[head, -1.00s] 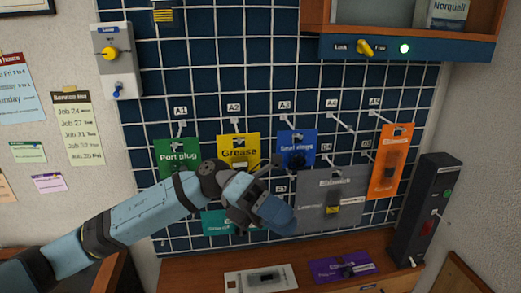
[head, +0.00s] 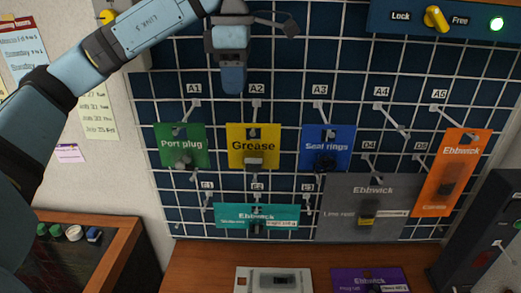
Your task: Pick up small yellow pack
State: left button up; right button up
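The small yellow pack (head: 252,147), labelled "Grease", hangs on the wire grid under label A2, between the green "Port plug" pack (head: 181,144) and the blue "Seal rings" pack (head: 328,146). My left gripper (head: 233,84) is above the yellow pack and slightly left of it in the picture, with a gap between them. Its fingers point down and away, so I cannot tell whether they are open or shut. I see nothing held in it. My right gripper is not in view.
A teal pack (head: 257,216), a large grey pack (head: 367,205) and an orange pack (head: 444,175) hang nearby on the grid (head: 290,75). Metal hooks stick out around them. Below, a wooden shelf (head: 215,265) bears a white pack (head: 272,280) and a purple pack (head: 370,281).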

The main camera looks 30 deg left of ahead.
aim_at(237, 124)
pick_arm(q)
notch_tip(237, 124, down, 9)
jog(key=shift+r+b, duration=0.2)
jog(key=shift+b, duration=0.4)
notch_tip(237, 124, down, 4)
jog(key=shift+a+f+p, duration=0.1)
jog(key=shift+a+p, duration=0.05)
jog(key=shift+p, duration=0.25)
grip_shut()
